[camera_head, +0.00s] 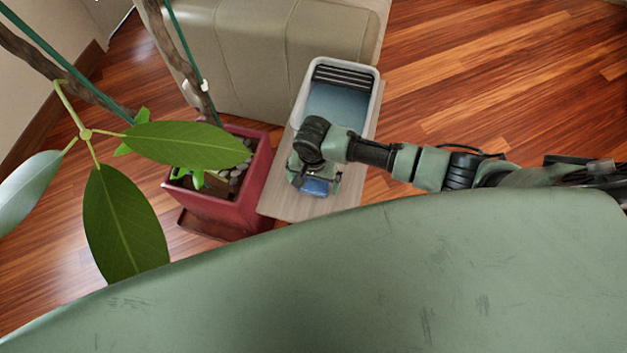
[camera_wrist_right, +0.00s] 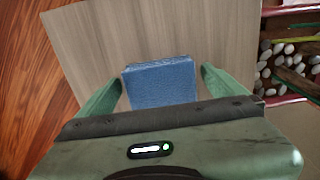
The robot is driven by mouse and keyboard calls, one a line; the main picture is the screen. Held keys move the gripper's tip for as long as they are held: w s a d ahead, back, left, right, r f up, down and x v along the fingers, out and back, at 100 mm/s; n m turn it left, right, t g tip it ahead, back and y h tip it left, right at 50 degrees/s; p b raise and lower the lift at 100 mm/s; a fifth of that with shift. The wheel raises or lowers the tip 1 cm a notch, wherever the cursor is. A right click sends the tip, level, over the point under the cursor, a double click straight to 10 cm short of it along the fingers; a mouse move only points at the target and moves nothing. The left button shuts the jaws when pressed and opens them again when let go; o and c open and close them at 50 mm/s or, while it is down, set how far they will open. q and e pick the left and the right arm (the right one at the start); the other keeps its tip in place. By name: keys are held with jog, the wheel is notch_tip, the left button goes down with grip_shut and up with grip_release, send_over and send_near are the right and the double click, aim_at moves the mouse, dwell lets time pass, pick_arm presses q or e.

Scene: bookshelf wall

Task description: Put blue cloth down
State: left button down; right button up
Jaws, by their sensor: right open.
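The blue cloth (camera_wrist_right: 160,82) is a folded, textured square lying on the pale wooden board (camera_wrist_right: 200,30) in the right wrist view. In the head view the cloth (camera_head: 315,187) shows partly, just below my right gripper (camera_head: 316,180). In the right wrist view my right gripper (camera_wrist_right: 160,85) is open, with one green finger on each side of the cloth and a gap on both sides. The near edge of the cloth is hidden by the gripper body. My left gripper does not show.
A pale bin with a blue inside (camera_head: 338,100) stands on the board behind my right gripper. A red planter (camera_head: 225,205) with a large-leaved plant stands close on the left. A beige upholstered seat (camera_head: 270,50) is behind. Wooden floor (camera_head: 480,90) is clear to the right.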

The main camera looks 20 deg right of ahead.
aim_at(313, 182)
notch_tip(313, 182, up, 12)
jog(key=shift+p, duration=0.3)
dwell(0.6)
